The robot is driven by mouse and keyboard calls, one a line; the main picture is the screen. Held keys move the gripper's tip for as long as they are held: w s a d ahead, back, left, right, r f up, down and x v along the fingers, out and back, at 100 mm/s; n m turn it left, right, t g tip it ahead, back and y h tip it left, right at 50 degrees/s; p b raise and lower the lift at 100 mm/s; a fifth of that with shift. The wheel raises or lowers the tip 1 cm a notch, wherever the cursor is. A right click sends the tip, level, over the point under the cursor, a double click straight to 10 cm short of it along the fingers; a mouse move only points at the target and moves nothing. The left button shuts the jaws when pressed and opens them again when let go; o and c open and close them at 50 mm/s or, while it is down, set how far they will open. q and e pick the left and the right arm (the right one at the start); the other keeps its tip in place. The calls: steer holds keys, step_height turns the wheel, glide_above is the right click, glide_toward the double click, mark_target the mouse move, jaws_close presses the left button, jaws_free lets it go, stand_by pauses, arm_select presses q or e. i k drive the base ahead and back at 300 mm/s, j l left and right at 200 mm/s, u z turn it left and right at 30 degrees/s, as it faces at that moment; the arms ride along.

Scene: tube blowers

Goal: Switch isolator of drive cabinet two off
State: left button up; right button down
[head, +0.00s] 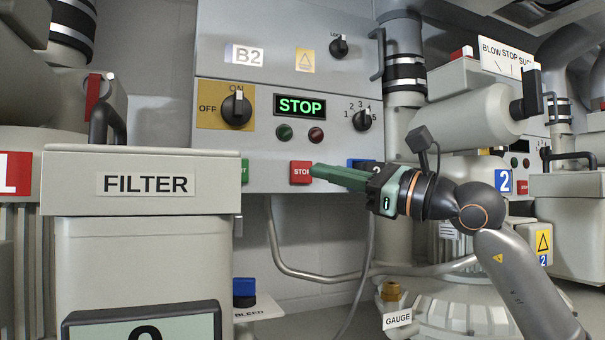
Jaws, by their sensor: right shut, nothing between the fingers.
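The grey drive cabinet marked B2 (270,68) stands at the centre of the head view. Its isolator (236,109) is a black rotary knob on a yellow plate, with OFF at its left and ON above. The knob's light pointer stands upright, towards ON. A green-lit display (300,106) reads STOP. My right gripper (315,171) is shut and empty. Its green fingers point left, with their tips at the right edge of the red STOP button (300,172); I cannot tell whether they touch it. The gripper is below and right of the isolator. My left gripper is out of view.
A grey FILTER box (140,234) stands front left, partly covering a green button (244,172). Green (284,132) and red (316,134) lamps and a numbered selector (363,120) share the panel. A blower (460,122) stands at right. The space before the isolator is clear.

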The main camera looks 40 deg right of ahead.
mark_target(236, 111)
steer(key=k, duration=1)
